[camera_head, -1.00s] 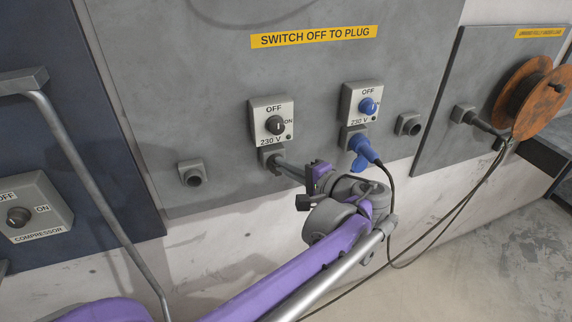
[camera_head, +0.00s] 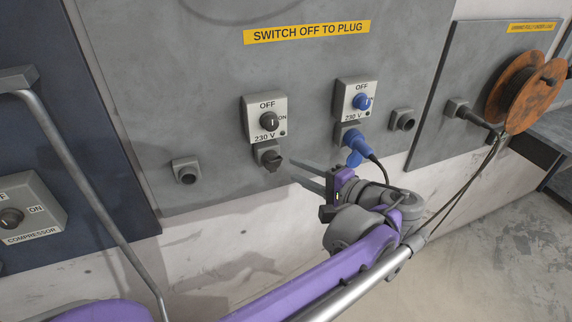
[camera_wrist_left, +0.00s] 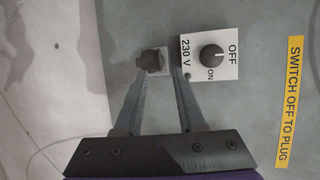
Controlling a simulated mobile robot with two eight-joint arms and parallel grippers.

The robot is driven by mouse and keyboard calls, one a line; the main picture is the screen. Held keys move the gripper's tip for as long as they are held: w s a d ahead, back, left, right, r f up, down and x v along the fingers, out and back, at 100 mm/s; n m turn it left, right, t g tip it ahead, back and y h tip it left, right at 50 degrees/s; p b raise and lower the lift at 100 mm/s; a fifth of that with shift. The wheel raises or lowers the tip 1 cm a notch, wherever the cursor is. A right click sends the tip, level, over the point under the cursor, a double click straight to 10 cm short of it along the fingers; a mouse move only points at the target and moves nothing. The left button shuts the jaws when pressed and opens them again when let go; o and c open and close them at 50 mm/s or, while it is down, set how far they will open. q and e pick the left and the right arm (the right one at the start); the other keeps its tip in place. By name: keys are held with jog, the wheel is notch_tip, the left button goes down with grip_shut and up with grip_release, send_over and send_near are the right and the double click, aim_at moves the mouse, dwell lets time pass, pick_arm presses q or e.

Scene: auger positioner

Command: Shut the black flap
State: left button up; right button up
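The black flap (camera_head: 271,160) is on the grey socket (camera_head: 262,148) below the left 230 V switch box. In the left wrist view the flap (camera_wrist_left: 148,62) is a dark rounded piece against the socket's face. I cannot tell whether it lies fully shut. My left gripper (camera_head: 294,172) is open and empty, to the right of the flap and apart from it. Its two long grey fingers (camera_wrist_left: 160,85) show in the left wrist view, with the flap beyond the gap between their tips. My right gripper is not in view.
The left switch box (camera_head: 265,119) has a black knob. The right switch box (camera_head: 356,98) has a blue knob, and a blue plug (camera_head: 356,143) with a black cable sits below it, close to my left gripper. An orange cable reel (camera_head: 525,90) is at the right. Floor is clear lower right.

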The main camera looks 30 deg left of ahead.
pick_arm(q)
jog(key=v, duration=0.4)
jog(key=shift+d, duration=0.15)
jog(key=s+a+f+g+h+p, duration=0.2)
jog(key=s+a+f+h, duration=0.4)
jog(key=s+f, duration=0.35)
jog(key=s+d+f+n+t+h+p, duration=0.2)
jog(key=s+d+f+n+h+p, duration=0.1)
jog(key=s+f+h, duration=0.5)
notch_tip(320, 180, down, 2)
jog(key=shift+d+f+n+t+h, duration=0.3)
jog(key=shift+d+n+h, duration=0.3)
jog(key=shift+d, duration=0.65)
